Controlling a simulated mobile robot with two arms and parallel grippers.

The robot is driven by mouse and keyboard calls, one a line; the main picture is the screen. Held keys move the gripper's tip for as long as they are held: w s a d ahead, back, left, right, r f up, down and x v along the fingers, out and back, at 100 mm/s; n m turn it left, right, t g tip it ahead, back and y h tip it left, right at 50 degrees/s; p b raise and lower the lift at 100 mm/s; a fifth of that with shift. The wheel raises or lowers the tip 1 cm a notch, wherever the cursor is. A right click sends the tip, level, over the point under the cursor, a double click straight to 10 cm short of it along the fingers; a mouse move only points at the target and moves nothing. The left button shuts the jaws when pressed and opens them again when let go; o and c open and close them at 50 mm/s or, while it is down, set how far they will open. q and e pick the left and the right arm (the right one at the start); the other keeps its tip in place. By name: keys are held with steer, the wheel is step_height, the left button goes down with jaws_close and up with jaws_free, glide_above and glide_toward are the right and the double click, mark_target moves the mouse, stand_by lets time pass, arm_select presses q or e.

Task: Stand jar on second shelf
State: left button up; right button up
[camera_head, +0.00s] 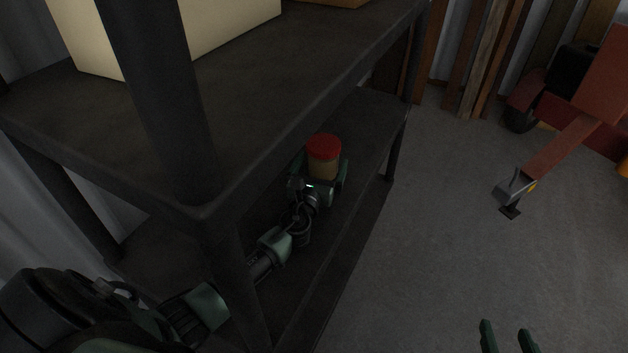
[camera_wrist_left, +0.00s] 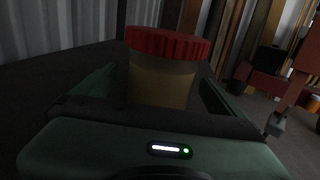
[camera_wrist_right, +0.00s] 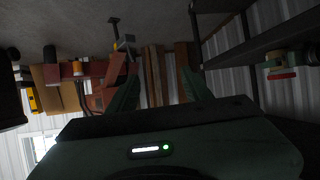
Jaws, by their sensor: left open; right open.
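The jar (camera_head: 323,160) has a tan body and a red lid. It is upright at the lower shelf level (camera_head: 370,120) of the dark rack, near its open edge; its base is hidden. In the left wrist view the jar (camera_wrist_left: 160,75) is between the fingers of my left gripper (camera_head: 322,172), which is open with one finger on each side. I cannot tell whether the fingers touch it. The jar also shows upside down in the right wrist view (camera_wrist_right: 282,74). My right gripper (camera_head: 506,336) is open and empty over the floor, away from the rack.
The upper shelf (camera_head: 260,110) overhangs my left arm and carries a cream box (camera_head: 220,25). A rack post (camera_head: 160,100) stands close in front. Wooden planks (camera_head: 480,60) lean on the back wall, beside a red machine (camera_head: 570,140).

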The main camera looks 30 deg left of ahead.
arm_select(q)
steer(key=p+v, duration=0.1)
steer(key=v, duration=0.9)
steer(key=shift+s+r+p, duration=0.1)
steer(key=shift+s+p, duration=0.15)
steer(key=shift+p, duration=0.05)
arm_select(e)
steer(key=s+d+f+g+h, duration=0.1)
steer(key=s+d+f+g, duration=0.1)
steer(key=s+f+g, duration=0.2)
step_height(320, 180, down, 2)
steer(key=s, duration=0.3)
steer(key=shift+d+g, duration=0.35)
steer(key=shift+g, duration=0.05)
